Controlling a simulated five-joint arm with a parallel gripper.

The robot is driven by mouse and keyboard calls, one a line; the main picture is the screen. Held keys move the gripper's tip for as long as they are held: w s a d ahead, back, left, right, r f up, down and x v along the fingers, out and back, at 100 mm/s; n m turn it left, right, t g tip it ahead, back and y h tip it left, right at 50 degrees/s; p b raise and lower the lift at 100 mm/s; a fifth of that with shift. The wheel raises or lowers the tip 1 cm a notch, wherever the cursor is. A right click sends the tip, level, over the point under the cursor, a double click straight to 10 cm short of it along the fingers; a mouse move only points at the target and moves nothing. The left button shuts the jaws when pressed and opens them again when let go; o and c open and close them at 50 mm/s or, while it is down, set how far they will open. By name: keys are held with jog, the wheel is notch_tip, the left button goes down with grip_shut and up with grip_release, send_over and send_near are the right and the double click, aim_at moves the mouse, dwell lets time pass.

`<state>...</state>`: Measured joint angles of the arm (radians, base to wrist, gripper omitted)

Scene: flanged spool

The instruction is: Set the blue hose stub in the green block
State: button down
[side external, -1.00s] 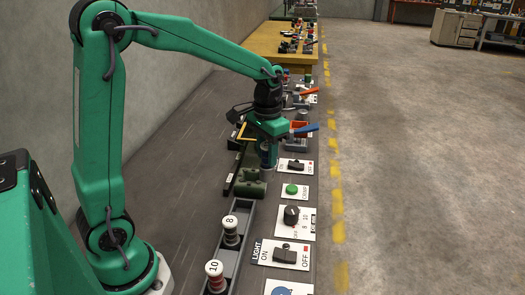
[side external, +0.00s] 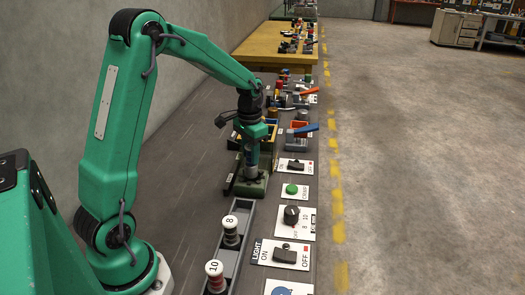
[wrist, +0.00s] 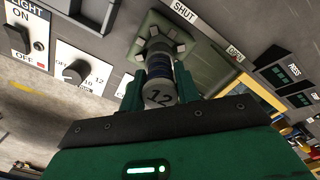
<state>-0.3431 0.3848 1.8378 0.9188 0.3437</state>
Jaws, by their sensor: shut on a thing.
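My gripper (side external: 252,160) points down over the green block (side external: 249,186) and is shut on the blue hose stub (side external: 252,172). In the wrist view, the gripper's fingers (wrist: 159,90) sit on both sides of the hose stub (wrist: 160,74), which has a blue body and a grey end cap marked 12. Its far end meets a grey clamp-like socket with several lugs on the green block (wrist: 200,64). I cannot tell how deep the stub is in the socket.
A dark rail with spools marked 8 (side external: 231,231) and 10 (side external: 215,275) stands nearer the camera. Switch panels, a green button (side external: 292,189) and a dial (side external: 291,214) line the right. A yellow-edged bin (side external: 271,133) and coloured levers stand behind. The left bench is clear.

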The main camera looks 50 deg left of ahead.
aim_at(251, 165)
jog(key=shift+f, duration=1.95)
jog(key=shift+f, duration=0.35)
jog(key=c, duration=1)
grip_release()
jog(key=shift+c, duration=0.2)
jog(key=shift+r, duration=0.1)
notch_tip(251, 165, up, 12)
jog(key=shift+r, duration=0.25)
jog(key=shift+d, duration=0.1)
